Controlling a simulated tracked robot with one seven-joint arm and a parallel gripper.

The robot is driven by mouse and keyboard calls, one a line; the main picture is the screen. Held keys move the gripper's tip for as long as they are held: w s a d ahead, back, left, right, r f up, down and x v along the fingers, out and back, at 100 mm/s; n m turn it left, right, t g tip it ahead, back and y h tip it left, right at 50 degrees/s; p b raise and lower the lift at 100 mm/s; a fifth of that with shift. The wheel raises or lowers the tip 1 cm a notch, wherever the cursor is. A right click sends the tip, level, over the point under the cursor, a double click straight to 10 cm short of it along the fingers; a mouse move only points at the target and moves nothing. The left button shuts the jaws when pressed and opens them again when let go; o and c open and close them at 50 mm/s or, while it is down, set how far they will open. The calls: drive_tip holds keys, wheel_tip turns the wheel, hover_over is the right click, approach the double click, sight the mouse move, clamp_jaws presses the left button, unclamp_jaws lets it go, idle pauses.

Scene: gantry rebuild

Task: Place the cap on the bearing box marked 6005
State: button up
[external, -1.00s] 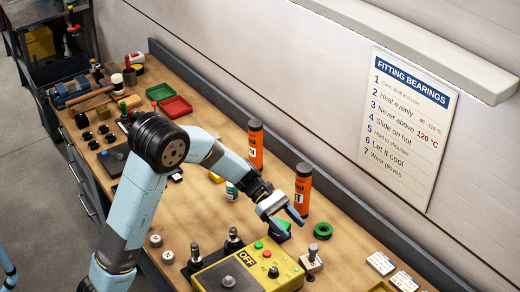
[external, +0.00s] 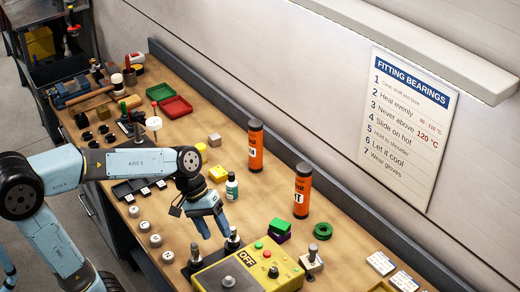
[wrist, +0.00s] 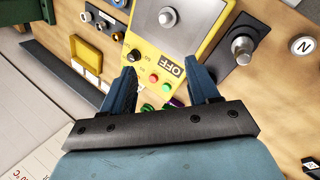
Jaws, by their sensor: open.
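My gripper (external: 217,236) is open and empty above the bench, behind the yellow control box (external: 262,272). In the wrist view its two blue fingers (wrist: 166,82) stand apart, with the box's OFF panel between and beyond them. Two white boxes with dark print (external: 380,263) (external: 404,281) lie at the right end of the bench; the print is too small to read, so I cannot tell which is 6005. Several small white round pieces (external: 144,227) stand along the front edge; one in the wrist view reads N (wrist: 303,46). I cannot tell which thing is the cap.
Orange tubes (external: 255,147) (external: 302,190) stand at the back. A small bottle (external: 231,187) stands near my gripper. Open bench lies between.

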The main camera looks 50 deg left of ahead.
drive_tip(key=s+a+r+m+t+y, duration=0.2)
drive_tip(key=s+a+m+t+y, duration=0.2)
drive_tip(key=s, duration=0.7)
drive_tip(key=shift+a+r+m+y, duration=0.3)
drive_tip(key=shift+a+m+y, duration=0.45)
drive_tip(key=shift+m, duration=0.55)
